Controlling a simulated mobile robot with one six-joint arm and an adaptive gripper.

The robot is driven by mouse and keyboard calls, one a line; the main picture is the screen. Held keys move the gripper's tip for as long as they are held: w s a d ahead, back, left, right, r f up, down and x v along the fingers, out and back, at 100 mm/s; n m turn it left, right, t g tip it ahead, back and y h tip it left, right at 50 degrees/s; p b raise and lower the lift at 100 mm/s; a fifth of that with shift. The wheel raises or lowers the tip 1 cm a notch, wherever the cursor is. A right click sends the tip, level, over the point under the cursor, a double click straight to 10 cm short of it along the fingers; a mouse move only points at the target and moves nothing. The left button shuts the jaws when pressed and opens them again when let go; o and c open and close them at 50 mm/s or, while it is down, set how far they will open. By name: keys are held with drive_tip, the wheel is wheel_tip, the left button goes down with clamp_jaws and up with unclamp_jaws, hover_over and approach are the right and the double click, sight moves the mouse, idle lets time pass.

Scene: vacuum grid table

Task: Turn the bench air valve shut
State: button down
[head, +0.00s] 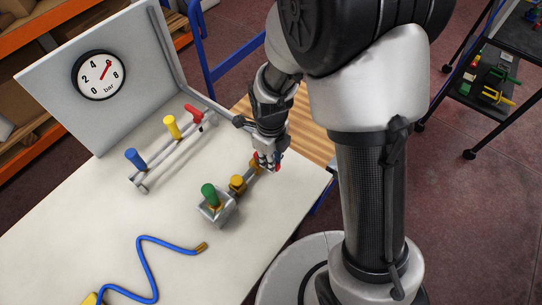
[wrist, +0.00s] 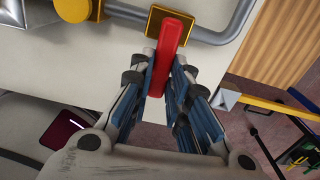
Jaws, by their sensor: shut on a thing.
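The bench air valve is a brass-yellow body (wrist: 158,18) on a grey pipe with a long red lever (wrist: 175,40) in the wrist view. The lever points away from the body, roughly crosswise to the pipe. My gripper (wrist: 167,65) has its blue-padded fingers on both sides of the lever and is shut on it. In the head view my gripper (head: 267,158) is low at the table's right edge. It hides most of the lever there; the brass body (head: 254,166) shows just to its left.
A green-handled fitting (head: 209,195), a brass fitting (head: 237,184) and a blue hose (head: 148,265) are on the table (head: 85,215). A rack with blue, yellow (head: 171,127) and red handles stands behind. The gauge (head: 99,74) needle points up-right. A blue rail (head: 232,65) stands beyond.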

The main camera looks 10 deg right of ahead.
drive_tip(key=shift+s+a+m, duration=0.1)
drive_tip(key=shift+m, duration=0.3)
drive_tip(key=c, duration=1.5)
unclamp_jaws()
drive_tip(key=shift+r, duration=0.15)
wheel_tip(320, 180, up, 12)
drive_tip(key=shift+f, duration=0.1)
